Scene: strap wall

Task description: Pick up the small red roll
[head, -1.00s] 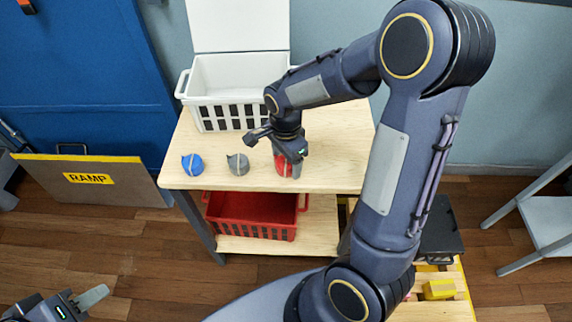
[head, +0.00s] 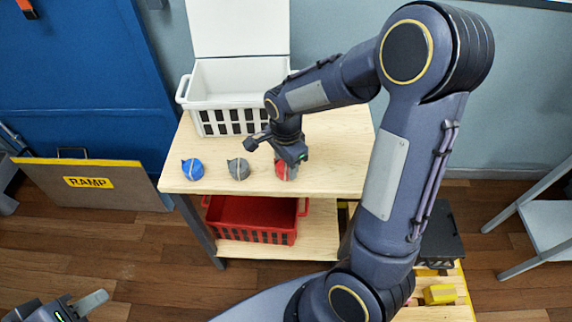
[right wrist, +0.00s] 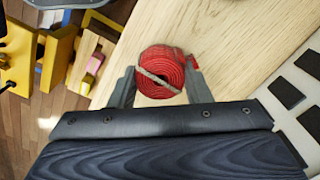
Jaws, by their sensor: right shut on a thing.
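The small red roll (head: 281,172), a coiled red strap with a pale band around it, is at the front right of the wooden table top. My right gripper (head: 288,163) is over it from above and partly hides it in the head view. In the right wrist view the red roll (right wrist: 160,70) sits between the two fingertips, one on each side, and my right gripper (right wrist: 161,78) is shut on it. Whether the roll is clear of the table top cannot be told. My left gripper (head: 88,303) is at the lower left, partly cut off, away from the table.
A blue roll (head: 192,169) and a grey roll (head: 238,169) stand left of the red one. A white basket (head: 232,122) is behind them. A red basket (head: 250,236) is on the lower shelf. A ramp board (head: 90,183) leans at the left.

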